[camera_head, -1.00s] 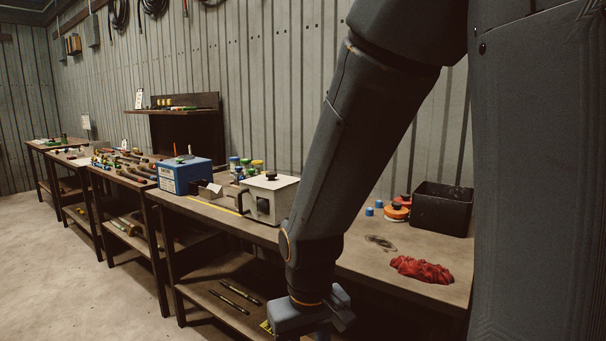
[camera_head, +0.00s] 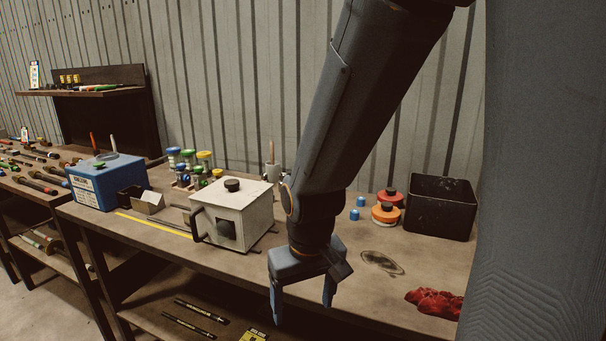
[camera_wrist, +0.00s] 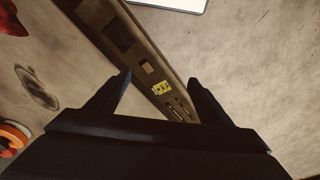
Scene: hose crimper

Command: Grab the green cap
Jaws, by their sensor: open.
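Green caps show in the head view on the bench, behind the white box-shaped machine (camera_head: 232,215). One green lid (camera_head: 188,153) tops a clear jar in a cluster with blue and yellow lids. A smaller green cap (camera_head: 198,170) sits just in front of it. I cannot tell which one is the named cap. My gripper (camera_head: 303,308) is open and empty, pointing down at the bench's front edge, right of and nearer than the machine and the jars. In the wrist view its two fingers (camera_wrist: 160,78) are apart with nothing between them; no green cap shows there.
A blue box (camera_head: 106,183) stands left of the jars. Right of my arm are orange discs (camera_head: 386,213), small blue caps (camera_head: 355,214), a black bin (camera_head: 441,207) and a red cloth (camera_head: 434,303). A lower shelf (camera_head: 150,312) holds dark rods.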

